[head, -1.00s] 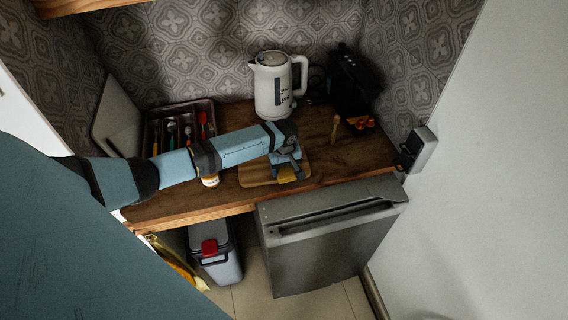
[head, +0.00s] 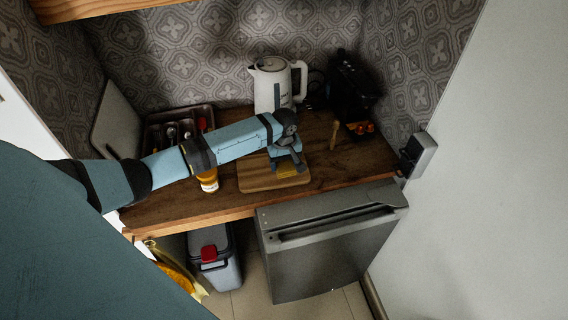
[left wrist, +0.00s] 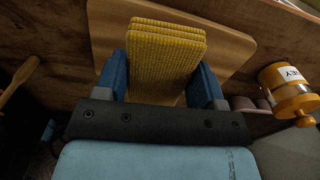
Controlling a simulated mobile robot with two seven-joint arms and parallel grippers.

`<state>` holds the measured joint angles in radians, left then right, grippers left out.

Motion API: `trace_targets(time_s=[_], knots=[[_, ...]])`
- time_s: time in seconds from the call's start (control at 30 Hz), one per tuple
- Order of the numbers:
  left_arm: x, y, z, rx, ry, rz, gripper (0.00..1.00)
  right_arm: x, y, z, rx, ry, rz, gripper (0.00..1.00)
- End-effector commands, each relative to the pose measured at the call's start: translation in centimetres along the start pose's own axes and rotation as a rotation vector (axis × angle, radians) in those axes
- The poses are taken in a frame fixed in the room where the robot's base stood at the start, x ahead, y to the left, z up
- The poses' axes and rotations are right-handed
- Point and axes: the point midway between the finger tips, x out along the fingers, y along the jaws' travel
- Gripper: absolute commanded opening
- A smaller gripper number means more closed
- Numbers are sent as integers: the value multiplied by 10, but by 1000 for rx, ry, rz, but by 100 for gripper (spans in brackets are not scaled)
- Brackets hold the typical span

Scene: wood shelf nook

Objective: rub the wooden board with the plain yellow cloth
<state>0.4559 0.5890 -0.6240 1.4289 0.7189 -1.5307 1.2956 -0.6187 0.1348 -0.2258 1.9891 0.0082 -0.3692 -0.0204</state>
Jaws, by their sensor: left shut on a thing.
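The wooden board (head: 256,181) lies flat on the wooden counter, and its pale surface also shows in the left wrist view (left wrist: 223,48). My left gripper (head: 288,165) is over the board's right part. It is shut on the plain yellow cloth (left wrist: 165,55), a folded, ribbed block between the two blue fingers. In the head view the cloth (head: 287,171) shows below the gripper, at the board; whether it touches the board I cannot tell exactly. My right gripper is not in view.
A honey jar (head: 208,181) stands just left of the board. A white kettle (head: 273,84) stands behind my left arm. A cutlery tray (head: 160,137) is at the back left. A wooden utensil (head: 334,134) and a dark appliance (head: 350,82) are to the right.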

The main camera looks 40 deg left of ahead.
Motion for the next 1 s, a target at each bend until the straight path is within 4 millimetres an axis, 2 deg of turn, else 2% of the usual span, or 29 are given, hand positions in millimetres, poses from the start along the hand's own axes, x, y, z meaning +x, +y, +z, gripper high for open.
trace_targets(time_s=[0.23,0.53,1.0], knots=[[-5,0,0,0,1,1,44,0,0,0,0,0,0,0],[-29,0,-1,0,1,1,44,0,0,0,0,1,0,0],[-30,0,0,1,0,1,44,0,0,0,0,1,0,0]])
